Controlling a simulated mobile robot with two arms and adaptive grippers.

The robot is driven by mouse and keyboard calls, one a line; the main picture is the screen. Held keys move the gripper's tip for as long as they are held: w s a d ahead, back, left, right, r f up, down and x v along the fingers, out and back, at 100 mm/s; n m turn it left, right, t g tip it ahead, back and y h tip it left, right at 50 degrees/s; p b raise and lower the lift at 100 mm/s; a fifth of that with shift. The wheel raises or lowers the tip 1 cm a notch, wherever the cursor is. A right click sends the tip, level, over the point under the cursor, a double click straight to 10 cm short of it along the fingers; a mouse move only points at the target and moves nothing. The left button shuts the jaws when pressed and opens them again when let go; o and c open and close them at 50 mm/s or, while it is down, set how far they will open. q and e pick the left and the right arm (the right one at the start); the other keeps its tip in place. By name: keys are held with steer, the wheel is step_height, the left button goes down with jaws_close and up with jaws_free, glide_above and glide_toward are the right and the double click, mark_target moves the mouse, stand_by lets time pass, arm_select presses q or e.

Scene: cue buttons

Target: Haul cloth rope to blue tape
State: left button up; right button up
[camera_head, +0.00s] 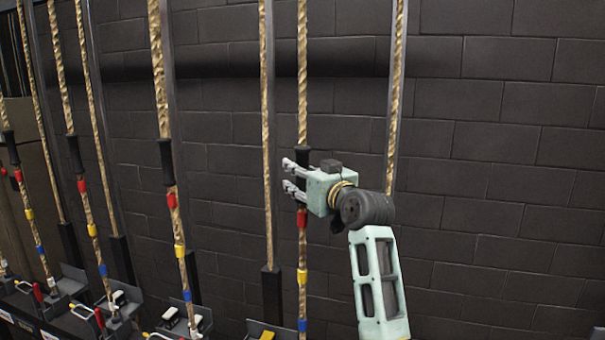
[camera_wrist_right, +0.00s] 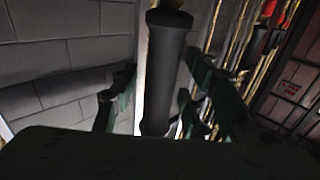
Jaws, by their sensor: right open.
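A tan rope (camera_head: 302,85) hangs in front of my right arm. It has a black sleeve (camera_head: 302,135), with red tape (camera_head: 302,217), yellow tape (camera_head: 302,276) and blue tape (camera_head: 302,325) below it. My right gripper (camera_head: 289,177) is open at the sleeve's height, its fingers pointing left. In the right wrist view the black sleeve (camera_wrist_right: 168,75) stands between the two spread fingers of the right gripper (camera_wrist_right: 158,95). Whether either finger touches it I cannot tell. The pictures do not single out which rope is the cloth one. My left gripper is not in view.
Similar ropes with black sleeves and coloured tapes, such as one rope (camera_head: 160,75), hang to the left. Plain rope runs (camera_head: 266,120) stand between them. Lever boxes (camera_head: 185,322) sit at the bottom. The dark block wall (camera_head: 500,180) on the right is bare.

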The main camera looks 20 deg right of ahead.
steer(key=shift+c, duration=0.3)
jaws_close()
